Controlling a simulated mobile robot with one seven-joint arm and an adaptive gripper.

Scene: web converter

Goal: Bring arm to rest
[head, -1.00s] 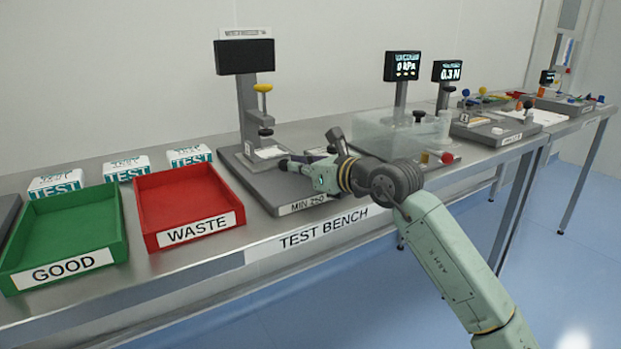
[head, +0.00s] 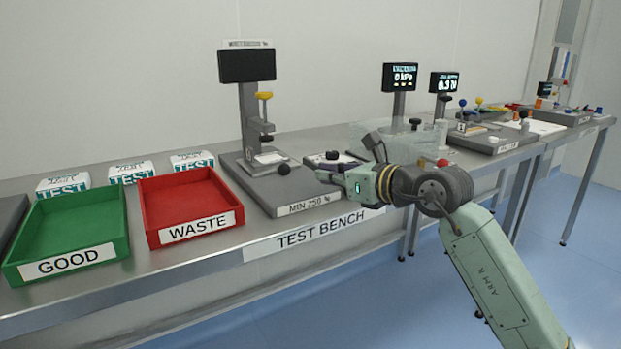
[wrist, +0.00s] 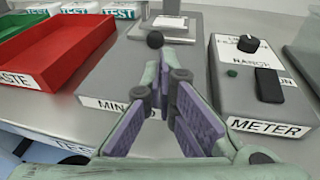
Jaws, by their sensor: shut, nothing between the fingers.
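My gripper (head: 328,178) is shut and empty, in front of the tester base marked MIN 250 (head: 292,190) in the head view. In the wrist view my gripper (wrist: 168,78) shows its purple finger pads close together, with nothing between them. My pale green arm (head: 500,275) reaches in from the lower right, over the front edge of the test bench (head: 320,236).
A red WASTE tray (head: 190,232) and a green GOOD tray (head: 70,269) stand to the left. A meter box (wrist: 262,128) is close to the right of the fingers. Several test packs lie behind the trays. Free floor lies in front.

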